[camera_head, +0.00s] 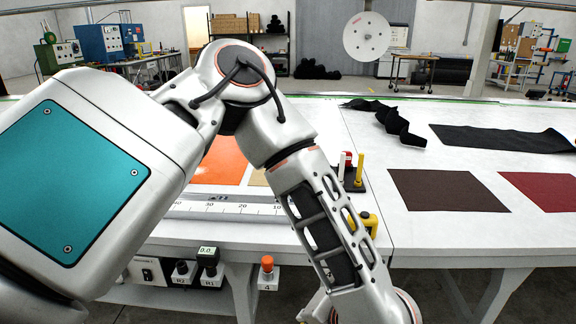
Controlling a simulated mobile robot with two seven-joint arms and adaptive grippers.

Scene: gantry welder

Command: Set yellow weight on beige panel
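The beige panel (257,178) lies on the white table beside an orange panel (222,162); my arm hides most of it. A yellow upright piece (359,168) stands on a dark base right of my forearm. Another yellow piece (370,222) sits lower, near the table's edge, partly behind my forearm. I cannot tell which of them is the yellow weight. My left arm comes in from the left, bends at a high elbow and slopes down to the lower right, its wrist at the bottom edge. Neither gripper shows.
A ruler (225,208) runs along the table's front edge. Dark brown (447,190) and red (545,190) panels and black cloth (500,138) lie to the right. A red and white piece (346,160) stands beside the upright yellow one. Bare table surrounds the brown panel.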

